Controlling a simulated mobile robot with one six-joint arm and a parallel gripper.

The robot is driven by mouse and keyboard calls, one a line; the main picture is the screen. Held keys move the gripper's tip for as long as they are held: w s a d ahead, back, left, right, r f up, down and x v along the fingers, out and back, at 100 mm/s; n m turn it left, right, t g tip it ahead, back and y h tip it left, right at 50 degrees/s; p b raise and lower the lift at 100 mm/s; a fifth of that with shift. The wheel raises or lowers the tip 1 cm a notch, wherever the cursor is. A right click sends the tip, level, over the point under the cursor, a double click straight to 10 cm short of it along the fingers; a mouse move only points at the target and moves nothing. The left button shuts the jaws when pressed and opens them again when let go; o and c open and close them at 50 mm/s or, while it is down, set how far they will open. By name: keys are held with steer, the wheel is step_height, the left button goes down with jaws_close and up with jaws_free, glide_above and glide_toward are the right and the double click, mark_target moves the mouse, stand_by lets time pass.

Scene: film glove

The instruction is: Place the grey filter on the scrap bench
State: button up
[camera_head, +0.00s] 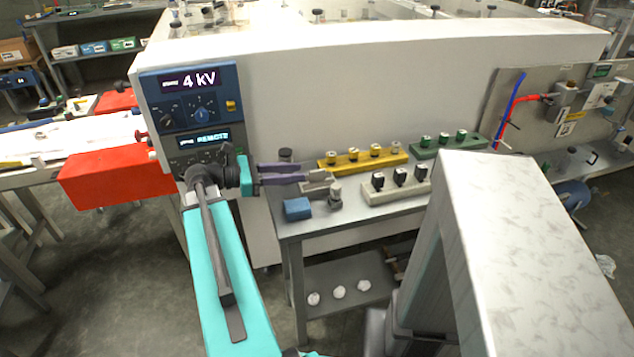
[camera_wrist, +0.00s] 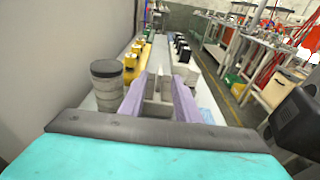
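My gripper (camera_head: 318,181) reaches in from the left over the near end of the grey bench (camera_head: 330,226). Its purple fingers point right with a gap between them. In the wrist view my gripper (camera_wrist: 158,90) shows grey surfaces between the fingers, and I cannot tell pads from object there. A small grey cylinder (camera_head: 335,196), possibly the grey filter, stands just beyond and below the fingertips. Another grey piece (camera_head: 396,147) sits at the right end of the yellow rack. I cannot tell which surface is the scrap bench.
A dark-capped cylinder (camera_wrist: 106,88) stands close left of the fingers in the wrist view. A blue block (camera_head: 297,209) lies at the bench's near edge. Yellow (camera_head: 362,160), green (camera_head: 448,149) and pale (camera_head: 397,191) racks fill the bench. A white cabinet (camera_head: 370,90) rises behind.

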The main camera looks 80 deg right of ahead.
mark_target(317, 180)
steer(key=shift+s, duration=0.15)
steer(key=shift+x, duration=2.55)
steer(key=shift+d, duration=0.1)
jaws_close()
